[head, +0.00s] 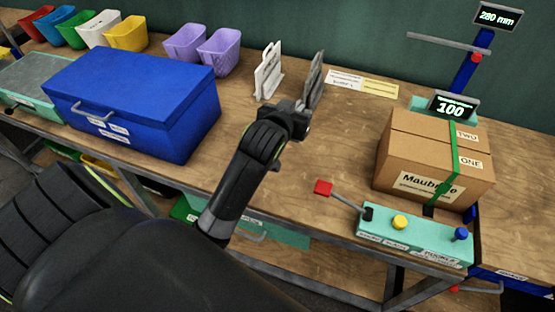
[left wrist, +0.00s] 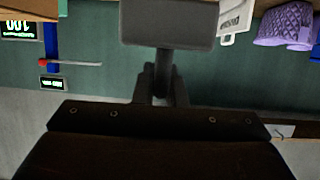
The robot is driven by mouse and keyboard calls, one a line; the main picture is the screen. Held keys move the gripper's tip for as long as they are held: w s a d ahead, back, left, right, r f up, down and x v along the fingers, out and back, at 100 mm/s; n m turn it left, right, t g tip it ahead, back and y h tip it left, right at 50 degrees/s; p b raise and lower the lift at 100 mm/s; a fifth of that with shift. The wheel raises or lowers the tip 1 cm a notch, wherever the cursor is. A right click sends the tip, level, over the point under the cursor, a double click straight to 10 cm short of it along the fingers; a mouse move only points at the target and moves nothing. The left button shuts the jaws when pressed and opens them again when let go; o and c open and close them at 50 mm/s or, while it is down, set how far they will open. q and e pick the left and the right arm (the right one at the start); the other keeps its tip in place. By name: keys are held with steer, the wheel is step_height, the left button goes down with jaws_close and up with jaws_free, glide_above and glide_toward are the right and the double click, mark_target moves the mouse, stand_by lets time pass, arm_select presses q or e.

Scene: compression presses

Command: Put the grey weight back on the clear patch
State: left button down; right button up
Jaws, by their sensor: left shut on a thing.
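My left gripper (head: 303,110) is above the wooden workbench, near its middle. It is shut on the grey weight (head: 315,78), which shows as a tilted grey slab beyond the fingers. In the left wrist view the weight (left wrist: 168,25) is a grey block on a stem. The fingers (left wrist: 163,88) close around that stem. I cannot tell in the head view whether the weight touches the bench. No marked clear patch can be picked out with certainty; bare wood shows around the gripper. My right gripper is not in view.
A white upright stand (head: 268,72) is just left of the weight. White (head: 344,79) and yellow (head: 381,88) labels lie to its right. A blue box (head: 135,95) stands left. A strapped carton (head: 425,150) and a button panel (head: 415,238) are right. Purple bins (head: 218,52) stand behind.

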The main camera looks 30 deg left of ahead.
arm_select(q)
steer(key=shift+y, duration=0.3)
steer(key=a+f, duration=0.1)
steer(key=f, duration=0.3)
steer(key=s+a+f, duration=0.1)
steer(key=f, duration=0.4)
steer(key=a+f+b, duration=0.1)
steer(key=a+f, duration=0.1)
steer(key=f, duration=0.3)
steer(key=shift+s+f, duration=0.15)
steer(key=shift+f, duration=1.45)
steer(key=c, duration=1.9)
jaws_free()
steer(key=shift+s+f, duration=0.1)
steer(key=shift+f, duration=0.2)
steer(key=shift+c, duration=0.2)
steer(key=o, duration=0.5)
steer(key=shift+r, duration=0.1)
steer(key=shift+c, duration=0.2)
